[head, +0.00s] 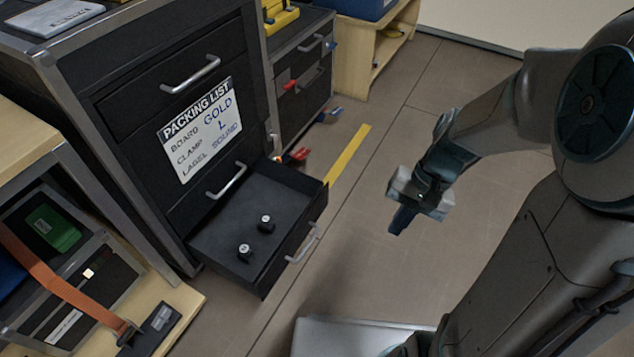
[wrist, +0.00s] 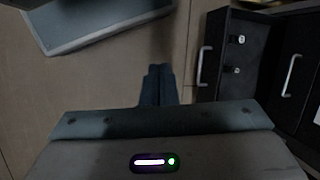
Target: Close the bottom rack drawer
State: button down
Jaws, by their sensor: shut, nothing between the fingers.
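The bottom rack drawer (head: 214,243) stands pulled out from the black rack (head: 118,72) in the head view, low near the floor. Two small dark knobs with light tops lie in it. Its silver handle (head: 303,243) is on the front panel. My gripper (head: 400,222) is to the right of the drawer front, apart from it, over bare floor. Its fingers are shut and empty. In the wrist view my fingers (wrist: 158,85) point ahead over the floor, and the open drawer (wrist: 237,85) with its handle (wrist: 204,66) is on their right.
A packing list sign (head: 201,129) hangs on the upper drawer fronts. Left is a wooden bench with a green box (head: 53,229) and an orange strap (head: 62,287). A second drawer unit (head: 301,90) stands behind. Floor between my gripper and the drawer is clear.

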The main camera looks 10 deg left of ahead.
jog(key=w+a+f+m+y+p, duration=0.1)
jog(key=w+a+f+m+y, duration=0.3)
jog(key=f, duration=0.3)
jog(key=w+a+f+m+y+p, duration=0.1)
jog(key=w+f+m+y, duration=0.3)
jog(key=f+y, duration=0.25)
jog(key=m+t+y+p, duration=0.1)
jog(key=m+t+y, duration=0.2)
jog(key=m+t, duration=0.8)
send_near(303, 222)
jog(key=shift+m+g, duration=0.5)
jog(key=shift+g, duration=0.2)
jog(key=b+x, duration=0.2)
jog(key=x, duration=0.1)
jog(key=b+x, duration=0.1)
jog(key=x, duration=0.1)
jog(key=shift+w+a+r+b, duration=0.1)
jog(key=shift+w+r+b, duration=0.2)
jog(key=shift+w+a+r, duration=0.15)
jog(key=shift+w+a, duration=0.1)
jog(key=shift+a, duration=0.35)
jog(key=shift+w+a, duration=0.1)
